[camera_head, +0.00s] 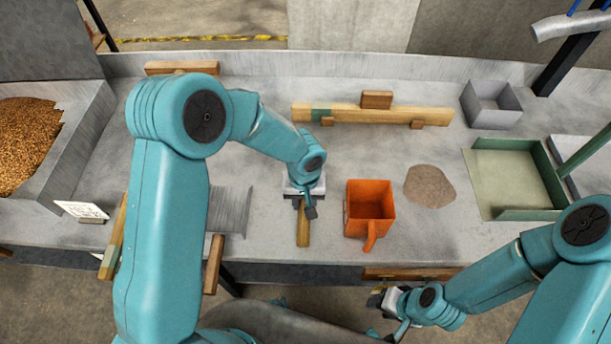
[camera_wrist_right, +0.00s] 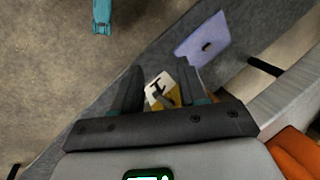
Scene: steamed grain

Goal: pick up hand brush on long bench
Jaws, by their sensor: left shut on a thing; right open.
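The hand brush (camera_head: 303,230) lies on the long bench (camera_head: 270,235), with its wooden handle pointing to the front edge. My left gripper (camera_head: 307,206) is over the far part of the brush and shut on it. The gripper hides that part, so I cannot see the bristles. I cannot tell whether the brush touches the bench. My right gripper (camera_head: 384,302) is in front of the bench edge, well away from the brush. In the right wrist view this gripper (camera_wrist_right: 160,68) is open, with nothing held between its fingers.
An orange square container with a handle (camera_head: 370,203) stands just right of the brush. A grey ribbed sheet (camera_head: 232,210) lies to its left. A long wooden bar (camera_head: 370,114), a grey box (camera_head: 491,104) and a green-edged tray (camera_head: 510,212) are farther off. A brown patch (camera_head: 429,186) lies between.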

